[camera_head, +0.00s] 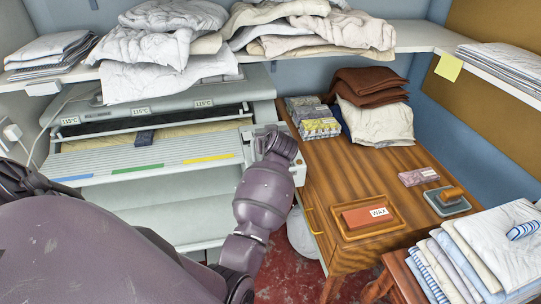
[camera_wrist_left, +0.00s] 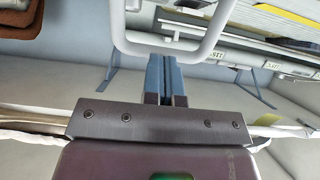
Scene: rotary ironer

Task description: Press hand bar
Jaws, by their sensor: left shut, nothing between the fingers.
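The rotary ironer (camera_head: 150,160) stands at the left in the head view, with a pale slatted feed board marked blue, green and yellow. A white looped bar (camera_wrist_left: 168,53), which looks like the hand bar, shows at the top of the left wrist view. My left gripper (camera_wrist_left: 166,62) is shut and empty, its blue fingertips right at the loop's near edge. I cannot tell whether they touch it. In the head view my left arm reaches to the ironer's right end and hides the gripper and most of the bar there. My right gripper is out of view.
A wooden table (camera_head: 345,175) right of the ironer holds folded cloths, small packs and a wax block in a tray (camera_head: 370,217). A linen-laden shelf (camera_head: 415,38) runs above. A stool with folded cloths (camera_head: 480,250) is at the lower right.

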